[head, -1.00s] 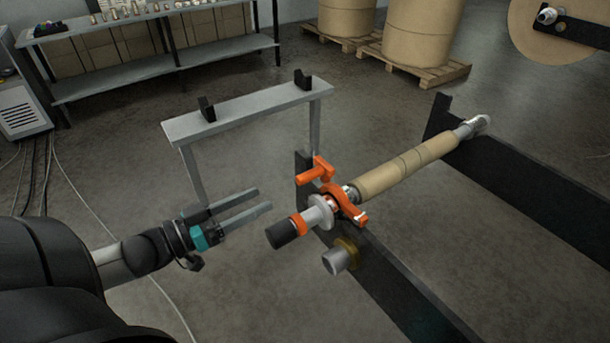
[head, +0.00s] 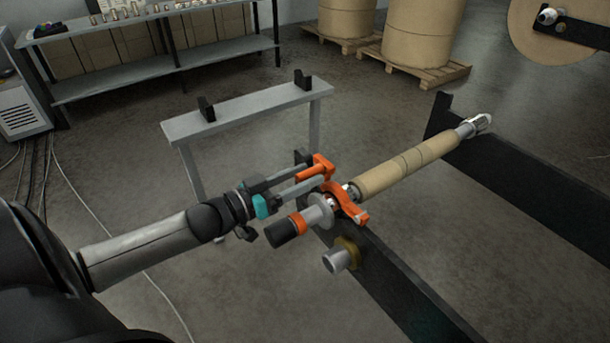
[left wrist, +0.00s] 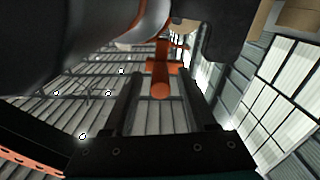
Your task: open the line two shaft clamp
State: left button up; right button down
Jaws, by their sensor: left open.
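The orange shaft clamp (head: 345,202) sits around the shaft on top of the near black frame beam. Its orange handle (head: 316,168) sticks out toward the left. The shaft carries a brown paper core (head: 405,167) and ends near me in a black and orange knob (head: 287,228). My left gripper (head: 310,178) is open, with its two grey fingers reaching to the handle. In the left wrist view the orange handle (left wrist: 160,75) shows between the open fingers, and I cannot tell whether they touch it. My right gripper is not in view.
A grey stand (head: 250,107) with two black rests stands behind the gripper. The black beam (head: 400,290) runs toward the lower right, with a short grey stub (head: 340,256) on its side. Large paper rolls on pallets (head: 415,70) stand far back.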

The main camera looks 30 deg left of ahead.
pick_arm(q)
jog(key=shift+w+d, duration=0.15)
jog(key=shift+w, duration=0.15)
grip_shut()
dwell(0.4)
dwell(1.0)
